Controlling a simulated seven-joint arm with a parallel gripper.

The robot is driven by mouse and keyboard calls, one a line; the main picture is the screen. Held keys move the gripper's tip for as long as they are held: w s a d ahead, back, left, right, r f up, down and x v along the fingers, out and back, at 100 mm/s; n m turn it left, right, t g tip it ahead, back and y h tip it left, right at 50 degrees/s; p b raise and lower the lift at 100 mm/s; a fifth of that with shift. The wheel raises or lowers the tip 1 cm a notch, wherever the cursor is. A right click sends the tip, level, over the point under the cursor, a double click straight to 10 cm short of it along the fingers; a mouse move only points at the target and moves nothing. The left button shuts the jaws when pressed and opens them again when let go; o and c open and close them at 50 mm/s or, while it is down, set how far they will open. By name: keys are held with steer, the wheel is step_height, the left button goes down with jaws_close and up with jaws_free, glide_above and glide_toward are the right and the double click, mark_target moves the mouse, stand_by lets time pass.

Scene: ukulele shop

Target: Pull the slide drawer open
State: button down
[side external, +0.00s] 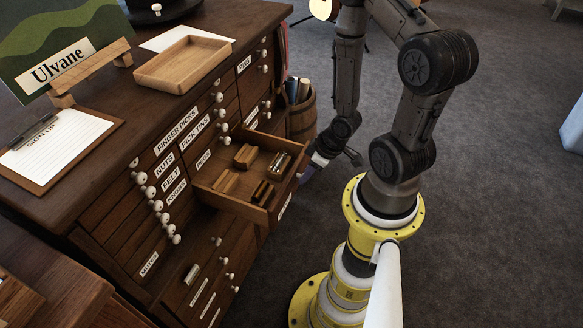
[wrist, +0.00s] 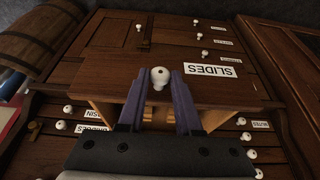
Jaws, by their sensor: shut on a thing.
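The slide drawer (side external: 228,206) stands pulled out from the dark wooden cabinet, its inside showing several small brown pieces and a metallic piece. In the wrist view its front (wrist: 115,84) carries a "SLIDES" label (wrist: 213,69) and a round white knob (wrist: 160,73). My gripper (wrist: 160,80) has its two purple fingers on either side of this knob and is shut on it. In the side view my gripper (side external: 315,163) is at the outer face of the drawer; its fingertips and the knob are mostly hidden there.
The cabinet (side external: 105,222) has several other shut drawers with white knobs. On its top are a wooden tray (side external: 150,77), a clipboard (side external: 60,145) and an "Ulvane" sign (side external: 63,62). A barrel (side external: 301,118) stands just beyond the open drawer. Carpeted floor (side external: 500,200) to the right is clear.

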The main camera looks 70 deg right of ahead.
steer(key=shift+s, duration=0.2)
steer(key=c, duration=0.6)
jaws_free()
steer(key=v, duration=0.7)
steer(key=shift+r, duration=0.2)
steer(key=shift+s, duration=0.15)
